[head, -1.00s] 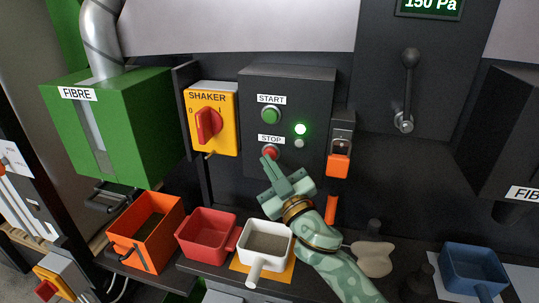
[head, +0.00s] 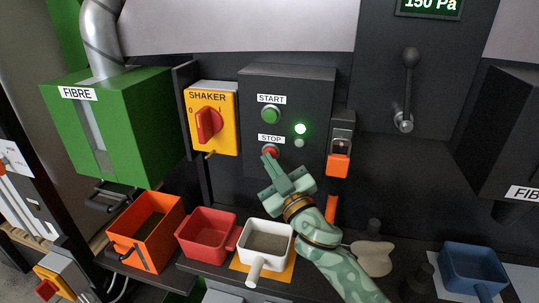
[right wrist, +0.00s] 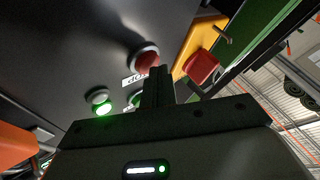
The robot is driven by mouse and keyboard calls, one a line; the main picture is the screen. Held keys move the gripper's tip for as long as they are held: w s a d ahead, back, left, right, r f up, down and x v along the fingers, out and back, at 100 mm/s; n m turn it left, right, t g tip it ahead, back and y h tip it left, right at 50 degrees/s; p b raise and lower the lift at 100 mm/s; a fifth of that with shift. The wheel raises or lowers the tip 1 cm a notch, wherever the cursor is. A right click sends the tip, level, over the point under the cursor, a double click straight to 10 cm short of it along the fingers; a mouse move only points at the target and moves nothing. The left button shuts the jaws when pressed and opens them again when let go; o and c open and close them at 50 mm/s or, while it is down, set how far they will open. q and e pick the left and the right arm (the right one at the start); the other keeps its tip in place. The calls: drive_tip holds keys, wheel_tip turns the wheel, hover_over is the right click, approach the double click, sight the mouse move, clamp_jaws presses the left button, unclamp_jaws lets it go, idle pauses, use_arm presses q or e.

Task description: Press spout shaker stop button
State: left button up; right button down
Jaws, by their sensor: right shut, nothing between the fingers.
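The red STOP button (head: 270,151) sits low on a dark control box (head: 318,95), below the green START button (head: 270,115). A green lamp (head: 301,129) on the box is lit; a small grey lamp below it is unlit. My right gripper (head: 268,159) is shut and empty, its fingertips at the STOP button and overlapping its lower edge. In the right wrist view the closed fingertips (right wrist: 157,71) lie right by the red button (right wrist: 147,59). I cannot tell whether they touch it. My left gripper is not in view.
A yellow SHAKER switch (head: 213,118) with a red knob is left of the box. An orange-tipped device (head: 339,164) is close on its right. Orange (head: 118,226), red (head: 207,252) and white (head: 252,228) containers stand below; a blue one (head: 474,283) is at right.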

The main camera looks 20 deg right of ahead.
drive_tip(key=shift+w+d, duration=0.1)
drive_tip(key=shift+d, duration=0.05)
idle(0.5)
drive_tip(key=shift+s+a, duration=0.5)
drive_tip(key=shift+s, duration=0.25)
drive_tip(key=shift+s+a+p, duration=0.25)
drive_tip(key=shift+s+a, duration=0.5)
drive_tip(key=shift+s, duration=0.3)
drive_tip(key=shift+s+a+p, duration=0.25)
drive_tip(key=shift+s+a, duration=0.45)
drive_tip(key=shift+s, duration=0.3)
